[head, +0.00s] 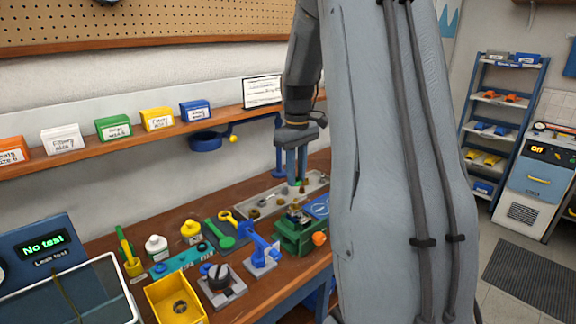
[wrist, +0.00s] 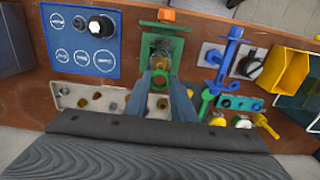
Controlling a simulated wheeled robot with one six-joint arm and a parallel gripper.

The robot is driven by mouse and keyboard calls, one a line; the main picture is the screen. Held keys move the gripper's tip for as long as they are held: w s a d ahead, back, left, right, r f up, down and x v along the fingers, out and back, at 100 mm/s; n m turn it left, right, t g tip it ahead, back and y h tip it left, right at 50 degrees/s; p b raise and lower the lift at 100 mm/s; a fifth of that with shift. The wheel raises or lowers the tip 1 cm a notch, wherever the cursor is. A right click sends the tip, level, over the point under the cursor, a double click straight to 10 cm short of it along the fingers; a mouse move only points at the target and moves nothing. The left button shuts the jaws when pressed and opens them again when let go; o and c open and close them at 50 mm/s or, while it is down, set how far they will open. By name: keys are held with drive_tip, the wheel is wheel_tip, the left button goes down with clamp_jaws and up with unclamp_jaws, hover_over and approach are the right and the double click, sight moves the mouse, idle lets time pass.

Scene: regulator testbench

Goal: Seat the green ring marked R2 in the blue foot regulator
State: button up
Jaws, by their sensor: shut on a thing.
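My gripper (head: 297,183) points down over the workbench, just behind the green vise (head: 300,238). In the wrist view its blue fingers (wrist: 158,82) are closed around a small green ring (wrist: 158,78). I cannot read any mark on the ring. The green vise (wrist: 163,32) sits just past the fingertips and clamps a metal regulator part (wrist: 162,45); whether this one has a blue foot I cannot tell. The ring is apart from it as far as I can see.
A grey parts tray (wrist: 70,88) lies beside the fingers with several small parts. A blue outlined board (wrist: 80,62) holds a black-knobbed item. A blue stand (head: 262,252), a yellow bin (head: 160,312) and several tools crowd the bench. A shelf (head: 70,150) runs behind.

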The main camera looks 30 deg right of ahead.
sight(296, 199)
drive_tip(key=shift+a+f+b, duration=0.1)
drive_tip(key=shift+f+b, duration=0.65)
drive_tip(key=shift+f, duration=0.15)
drive_tip(key=shift+f+b, duration=1)
drive_tip(key=shift+f, duration=0.2)
drive_tip(key=shift+p, duration=0.55)
drive_tip(key=shift+f, duration=2)
idle(1.8)
drive_tip(key=o, duration=1.6)
drive_tip(key=shift+c, duration=0.2)
drive_tip(key=shift+r, duration=0.15)
